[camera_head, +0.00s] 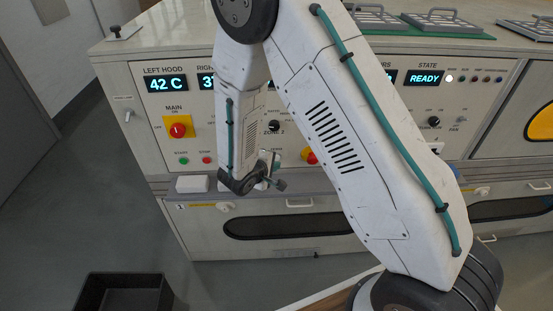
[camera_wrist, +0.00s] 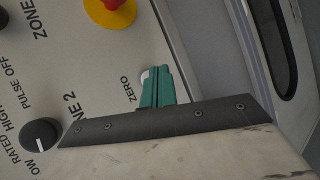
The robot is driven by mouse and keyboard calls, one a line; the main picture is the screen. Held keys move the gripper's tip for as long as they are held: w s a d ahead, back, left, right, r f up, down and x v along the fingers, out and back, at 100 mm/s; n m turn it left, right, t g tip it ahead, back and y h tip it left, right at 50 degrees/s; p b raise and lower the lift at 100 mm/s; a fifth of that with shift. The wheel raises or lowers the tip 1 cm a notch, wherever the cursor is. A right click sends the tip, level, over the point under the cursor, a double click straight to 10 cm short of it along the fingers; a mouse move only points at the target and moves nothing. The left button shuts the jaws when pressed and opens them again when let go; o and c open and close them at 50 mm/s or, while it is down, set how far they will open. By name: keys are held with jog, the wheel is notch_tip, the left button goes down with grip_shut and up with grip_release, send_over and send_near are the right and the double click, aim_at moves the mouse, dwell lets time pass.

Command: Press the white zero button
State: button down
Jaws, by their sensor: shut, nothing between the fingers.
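The white zero button (camera_wrist: 145,74) shows in the wrist view as a small pale round edge beside its ZERO label (camera_wrist: 127,89) on the cream panel. My gripper (camera_wrist: 160,80) has teal fingers that are shut with nothing between them. Its fingertips are right at the button and hide most of it. I cannot tell whether they touch it or whether it is pressed in. In the head view my arm reaches to the front of the cabinet and covers this part of the panel, so I cannot make out the button there.
A red and yellow emergency knob (camera_wrist: 111,10) and a black rotary knob (camera_wrist: 40,135) are near in the wrist view. In the head view, the MAIN switch (camera_head: 178,130) is left of my arm and the READY display (camera_head: 424,78) is right. A black bin (camera_head: 122,293) stands on the floor.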

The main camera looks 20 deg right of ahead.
jog(key=shift+s+a, duration=0.25)
jog(key=shift+s, duration=0.55)
jog(key=shift+s+a, duration=0.25)
jog(key=shift+s, duration=0.5)
jog(key=shift+s+a, duration=0.25)
jog(key=shift+s, duration=0.55)
